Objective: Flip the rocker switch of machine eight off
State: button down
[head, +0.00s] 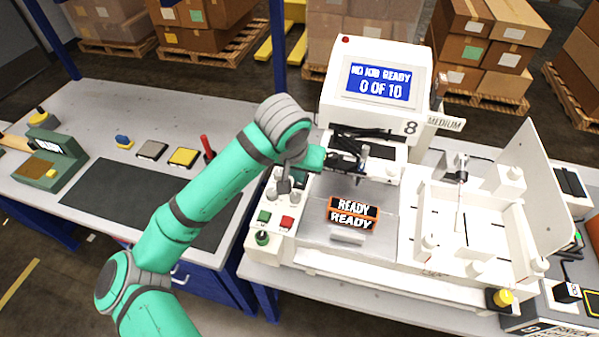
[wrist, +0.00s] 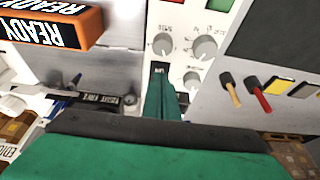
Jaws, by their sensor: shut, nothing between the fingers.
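Machine eight is the white plotter (head: 335,118) with an "8" beside its blue screen (head: 380,82), which reads "NO JOB READY 0 OF 10". Its control panel (head: 263,216) is at its left side, with a green button (head: 264,217), a red button (head: 287,222) and grey knobs (wrist: 205,47). My gripper (wrist: 160,80) is shut and empty, its green fingers close over the panel among the knobs. A small black part with a white mark (wrist: 160,67) shows right at the fingertips; it looks like the rocker switch. Which way it is tipped, and whether I touch it, I cannot tell.
An orange-framed "READY" sign (head: 352,213) stands on the plotter's bed, near the gripper's side in the wrist view. The left bench (head: 110,100) holds a dark mat (head: 140,200), coloured blocks and a red-handled tool. Another machine stands at the right edge.

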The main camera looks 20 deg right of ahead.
jog(key=shift+r, duration=0.15)
jog(key=shift+r, duration=0.3)
jog(key=v, duration=1.3)
jog(key=shift+w+r, duration=0.1)
